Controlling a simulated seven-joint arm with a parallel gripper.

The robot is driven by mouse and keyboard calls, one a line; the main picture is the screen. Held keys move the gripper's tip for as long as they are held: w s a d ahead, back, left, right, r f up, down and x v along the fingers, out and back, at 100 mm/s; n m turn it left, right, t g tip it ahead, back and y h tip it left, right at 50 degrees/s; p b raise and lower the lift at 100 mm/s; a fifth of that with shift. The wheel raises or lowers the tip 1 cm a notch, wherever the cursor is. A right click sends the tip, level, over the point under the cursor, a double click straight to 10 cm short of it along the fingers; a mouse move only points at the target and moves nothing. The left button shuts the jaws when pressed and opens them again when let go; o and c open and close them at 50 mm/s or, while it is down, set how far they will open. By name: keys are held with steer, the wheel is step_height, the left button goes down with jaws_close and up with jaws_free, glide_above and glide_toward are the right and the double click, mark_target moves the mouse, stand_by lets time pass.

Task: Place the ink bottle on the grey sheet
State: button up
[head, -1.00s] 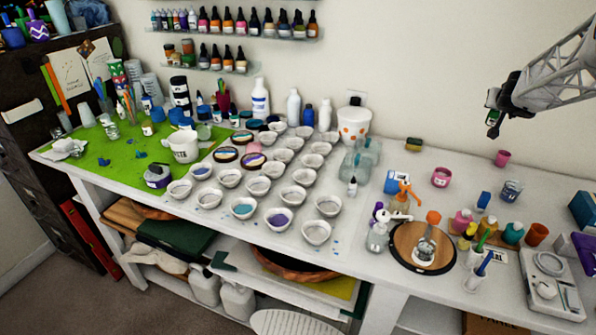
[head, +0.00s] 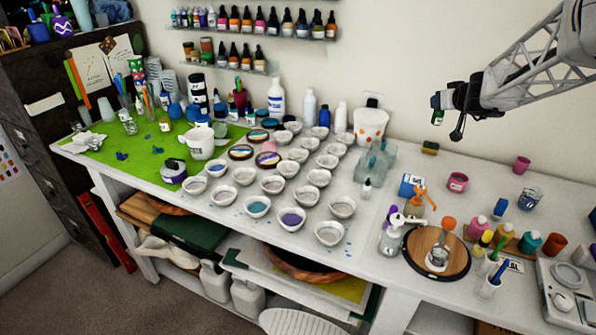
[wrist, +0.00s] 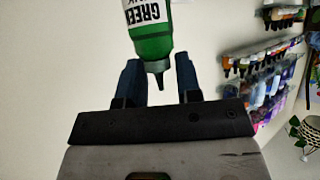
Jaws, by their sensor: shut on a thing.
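The ink bottle (wrist: 152,40) is green with a white label reading "GREEN" and a dark nozzle, seen between my gripper's two blue-grey fingers (wrist: 160,80) in the wrist view. My gripper is shut on the bottle. A pale grey sheet (head: 367,222) seems to lie under the rows of white bowls; its edges are hard to make out.
Several white bowls (head: 330,232) crowd the table's middle. A green mat (head: 98,162) with cups is at the left. Wall shelves (head: 262,35) hold bottles.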

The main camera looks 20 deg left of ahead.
steer(key=s+a+n+g+y, duration=0.3)
steer(key=s+a+n+g, duration=0.1)
steer(key=s+a, duration=0.6)
steer(key=s+a+n+g+y, duration=0.25)
steer(key=s+a+n, duration=0.25)
steer(key=s+a, duration=0.5)
step_height(320, 180, down, 11)
steer(key=w+a, duration=0.2)
steer(key=shift+w+g, duration=0.25)
steer(key=shift+g, duration=0.2)
steer(key=shift+h, duration=0.25)
step_height(320, 180, down, 6)
steer(key=shift+f, duration=1.9)
steer(key=shift+f, duration=0.15)
